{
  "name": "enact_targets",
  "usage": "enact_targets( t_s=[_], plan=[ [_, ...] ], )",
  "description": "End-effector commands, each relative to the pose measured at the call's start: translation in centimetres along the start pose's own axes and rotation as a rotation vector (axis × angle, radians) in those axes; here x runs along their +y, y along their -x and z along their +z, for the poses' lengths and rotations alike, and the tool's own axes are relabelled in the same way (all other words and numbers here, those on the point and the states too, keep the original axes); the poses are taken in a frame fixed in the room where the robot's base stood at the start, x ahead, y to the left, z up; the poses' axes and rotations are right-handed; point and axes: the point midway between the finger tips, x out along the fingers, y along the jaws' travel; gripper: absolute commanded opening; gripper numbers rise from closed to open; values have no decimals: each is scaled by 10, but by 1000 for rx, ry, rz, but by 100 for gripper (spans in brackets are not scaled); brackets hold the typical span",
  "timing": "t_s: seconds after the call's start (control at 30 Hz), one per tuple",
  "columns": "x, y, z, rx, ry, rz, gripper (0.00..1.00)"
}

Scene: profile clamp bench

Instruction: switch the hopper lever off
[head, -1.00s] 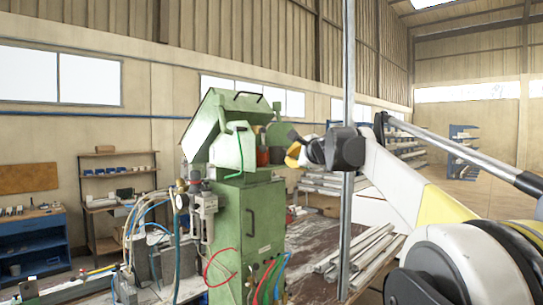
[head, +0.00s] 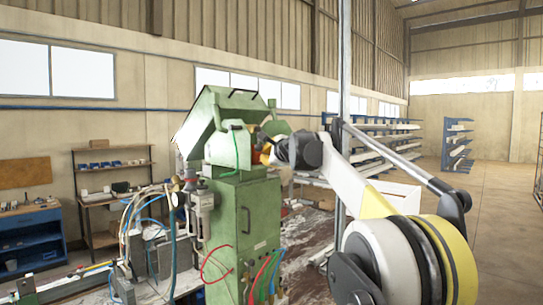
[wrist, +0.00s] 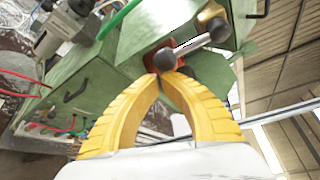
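The hopper lever (wrist: 192,45) shows in the wrist view as a silver rod with a dark ball knob at each end, beside a brass-coloured fitting and a red-orange part on the green machine. My gripper (wrist: 160,76) has its two yellow fingers drawn together, the tips meeting right by the lower knob (wrist: 165,60). Whether they touch the knob I cannot tell. Nothing shows held between them. In the head view my gripper (head: 266,150) is at the right side of the green hopper (head: 223,125), and the lever is mostly hidden there.
The green machine cabinet (head: 242,235) stands below the hopper, with red, green and blue hoses at its front. A metal upright (head: 345,60) stands close behind my arm. Open floor is at the right.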

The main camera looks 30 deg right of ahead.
Motion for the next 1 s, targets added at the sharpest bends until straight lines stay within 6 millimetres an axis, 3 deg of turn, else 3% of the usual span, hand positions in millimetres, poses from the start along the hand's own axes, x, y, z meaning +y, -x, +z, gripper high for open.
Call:
enact_targets(
  t_s=[1.0],
  plan=[
    [5,4,8,0,-96,50,0]
  ],
)
